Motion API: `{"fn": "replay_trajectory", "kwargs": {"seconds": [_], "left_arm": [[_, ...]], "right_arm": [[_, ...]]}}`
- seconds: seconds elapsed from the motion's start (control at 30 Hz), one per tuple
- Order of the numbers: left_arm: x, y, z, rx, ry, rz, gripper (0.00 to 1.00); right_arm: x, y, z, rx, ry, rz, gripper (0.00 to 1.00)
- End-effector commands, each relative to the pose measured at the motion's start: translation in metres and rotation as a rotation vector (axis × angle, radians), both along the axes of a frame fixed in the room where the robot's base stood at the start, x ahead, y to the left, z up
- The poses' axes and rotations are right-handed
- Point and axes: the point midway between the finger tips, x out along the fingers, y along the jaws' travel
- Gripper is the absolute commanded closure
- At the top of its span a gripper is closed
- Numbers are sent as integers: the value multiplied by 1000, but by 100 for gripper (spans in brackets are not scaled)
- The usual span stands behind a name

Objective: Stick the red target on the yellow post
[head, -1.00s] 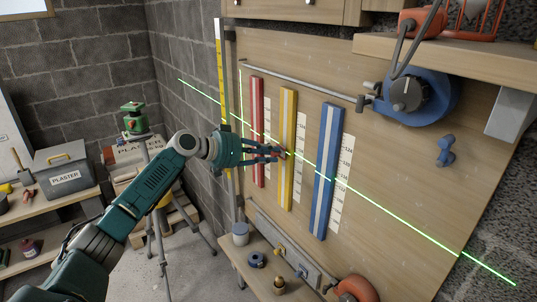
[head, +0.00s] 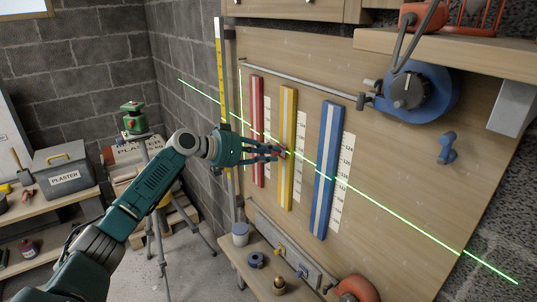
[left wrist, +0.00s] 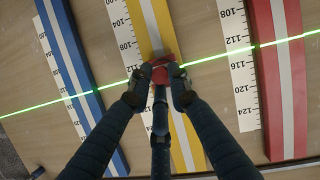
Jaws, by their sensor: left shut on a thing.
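The yellow post (head: 287,180) stands on the wooden board between the red post (head: 257,150) and the blue post (head: 325,185). It also shows in the left wrist view (left wrist: 149,30), with a pale strip down its middle. My left gripper (head: 281,152) is at the yellow post, where the green laser line crosses. In the left wrist view, the fingers of my left gripper (left wrist: 160,92) are shut on the red target (left wrist: 164,70), which lies over the yellow post. The fingers hide part of the target, and I cannot tell whether it touches the post. My right gripper is not in view.
A green laser line (head: 400,227) runs across the board. Paper scales (left wrist: 128,45) stand beside the posts. A blue reel (head: 415,92) is mounted at the upper right. A green level on a tripod (head: 134,115) stands behind my left arm.

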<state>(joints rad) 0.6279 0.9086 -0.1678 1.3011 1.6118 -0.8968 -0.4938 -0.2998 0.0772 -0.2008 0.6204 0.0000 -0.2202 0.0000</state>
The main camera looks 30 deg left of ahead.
Motion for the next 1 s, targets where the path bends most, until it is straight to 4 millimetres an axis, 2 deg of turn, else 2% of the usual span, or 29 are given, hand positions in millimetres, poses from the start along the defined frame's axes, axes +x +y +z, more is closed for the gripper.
{"fn": "replay_trajectory", "kwargs": {"seconds": [1.0], "left_arm": [[6, -2, 0, 0, 0, -1, 100]], "right_arm": [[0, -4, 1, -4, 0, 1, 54]]}}
